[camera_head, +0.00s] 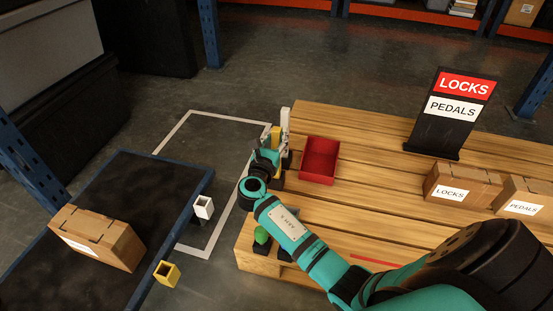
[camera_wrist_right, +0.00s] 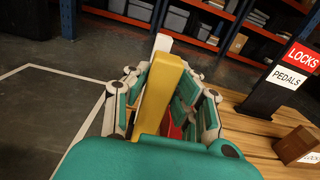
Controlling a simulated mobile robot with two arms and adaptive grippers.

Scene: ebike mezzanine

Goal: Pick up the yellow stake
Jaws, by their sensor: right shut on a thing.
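The yellow stake (camera_wrist_right: 158,95) is upright between the fingers of my right gripper (camera_wrist_right: 166,88) in the wrist view. In the head view, only its upper part (camera_head: 276,132) shows above my right gripper (camera_head: 274,150), at the left end of the wooden pallet table. The gripper is shut on the stake. Its lower end is hidden by the fingers and wrist. A white stake (camera_head: 285,119) stands just behind it and also shows in the wrist view (camera_wrist_right: 162,43). My left gripper is not in view.
A red bin (camera_head: 319,160) sits close to the right of the gripper. A green-topped piece (camera_head: 262,236) stands near the pallet's front left. White (camera_head: 204,207) and yellow (camera_head: 167,273) square sockets sit along the dark table's right edge. A LOCKS/PEDALS sign (camera_head: 437,135) and cardboard boxes stand right.

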